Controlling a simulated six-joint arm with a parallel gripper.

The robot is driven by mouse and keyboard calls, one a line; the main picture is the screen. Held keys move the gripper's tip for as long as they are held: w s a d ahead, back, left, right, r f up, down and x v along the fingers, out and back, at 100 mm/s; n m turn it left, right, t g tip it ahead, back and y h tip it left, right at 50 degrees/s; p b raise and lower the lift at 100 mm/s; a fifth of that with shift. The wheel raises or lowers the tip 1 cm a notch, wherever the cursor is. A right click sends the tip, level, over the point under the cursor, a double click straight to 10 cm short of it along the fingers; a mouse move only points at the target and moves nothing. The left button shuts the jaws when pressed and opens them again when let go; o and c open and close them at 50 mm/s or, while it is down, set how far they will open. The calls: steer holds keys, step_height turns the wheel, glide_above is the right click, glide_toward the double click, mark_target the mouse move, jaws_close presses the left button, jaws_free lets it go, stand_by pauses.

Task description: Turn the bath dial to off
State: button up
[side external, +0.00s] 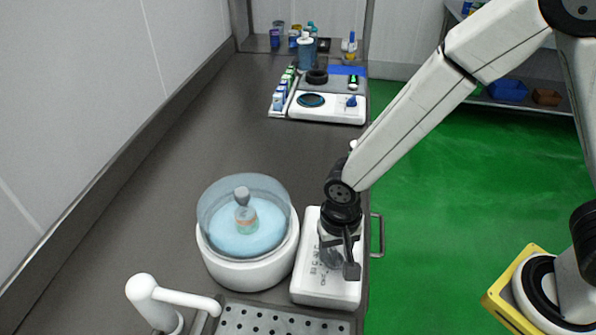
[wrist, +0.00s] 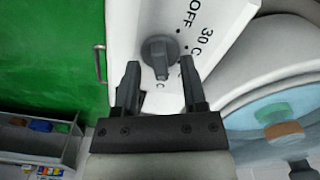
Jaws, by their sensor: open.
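The grey bath dial (wrist: 158,50) sits on a white control box (wrist: 225,12), which also shows in the side external view (side external: 308,285). "OFF" and "30 C" are printed beside the dial; I cannot tell which mark it points to. My gripper (wrist: 160,66) is open, its fingers on either side of the dial with gaps visible. I cannot tell whether they touch it. In the side external view my gripper (side external: 345,262) points down over the box and hides the dial.
A white tap (side external: 175,297) and a perforated drain plate (side external: 265,320) are at the front. A white device with a blue knob (side external: 351,101) and a rack of small cartons (side external: 283,90) stand farther back. The counter between is clear. A handle (side external: 378,235) is at the right edge.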

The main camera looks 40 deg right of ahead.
steer(key=shift+f, duration=0.3)
jaws_close()
